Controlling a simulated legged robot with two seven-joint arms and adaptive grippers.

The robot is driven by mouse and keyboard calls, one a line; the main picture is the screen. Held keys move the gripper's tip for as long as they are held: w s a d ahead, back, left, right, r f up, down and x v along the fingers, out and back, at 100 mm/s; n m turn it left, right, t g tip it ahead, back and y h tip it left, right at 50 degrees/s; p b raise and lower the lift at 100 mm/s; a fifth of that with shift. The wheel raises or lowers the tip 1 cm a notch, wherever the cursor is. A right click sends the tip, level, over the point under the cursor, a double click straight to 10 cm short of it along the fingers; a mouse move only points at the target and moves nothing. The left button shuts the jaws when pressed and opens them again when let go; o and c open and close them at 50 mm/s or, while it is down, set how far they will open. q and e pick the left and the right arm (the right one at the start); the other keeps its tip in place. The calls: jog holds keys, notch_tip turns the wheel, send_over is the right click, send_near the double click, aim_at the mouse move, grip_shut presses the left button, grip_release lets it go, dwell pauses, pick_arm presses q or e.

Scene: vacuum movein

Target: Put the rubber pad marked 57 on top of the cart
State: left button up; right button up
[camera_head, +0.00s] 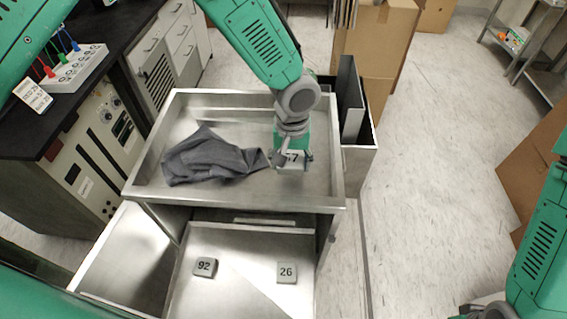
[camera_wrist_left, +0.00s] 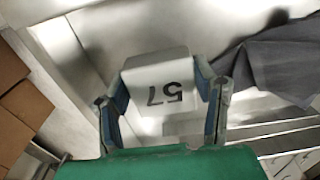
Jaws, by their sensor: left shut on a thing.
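The grey rubber pad marked 57 (camera_head: 293,157) is between the fingers of my left gripper (camera_head: 293,163), which is shut on it. In the left wrist view the pad (camera_wrist_left: 158,88) sits between both fingers (camera_wrist_left: 163,105), its number upside down. The pad is over the right part of the metal cart's (camera_head: 238,125) top tray, inside the rim. I cannot tell whether it touches the tray surface. Only a grey part of my right gripper (camera_head: 487,311) shows at the bottom right edge; its fingers are not clear.
A dark grey cloth (camera_head: 208,160) lies on the cart top, left of the pad. Pads marked 92 (camera_head: 205,267) and 26 (camera_head: 287,272) lie on a lower metal tray (camera_head: 240,245). Cardboard boxes (camera_head: 372,45) stand behind the cart.

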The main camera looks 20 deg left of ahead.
aim_at(288, 181)
pick_arm(q)
jog(key=f, duration=0.5)
jog(key=shift+w+a+f, duration=0.15)
jog(key=shift+a, duration=0.05)
jog(key=shift+d+f, duration=0.15)
jog(key=shift+d, duration=0.3)
jog(key=o, duration=0.8)
jog(key=shift+a+f, duration=0.1)
jog(key=shift+a, duration=0.05)
jog(key=o, duration=0.4)
jog(key=shift+a, duration=0.4)
jog(key=shift+r, duration=0.35)
jog(key=r, duration=1)
jog(key=shift+d+r, duration=0.25)
jog(key=shift+r, duration=0.05)
jog(key=shift+a+r, duration=0.15)
jog(key=shift+r, duration=0.35)
pick_arm(e)
jog(key=shift+w+a, duration=0.15)
jog(key=shift+a, duration=0.25)
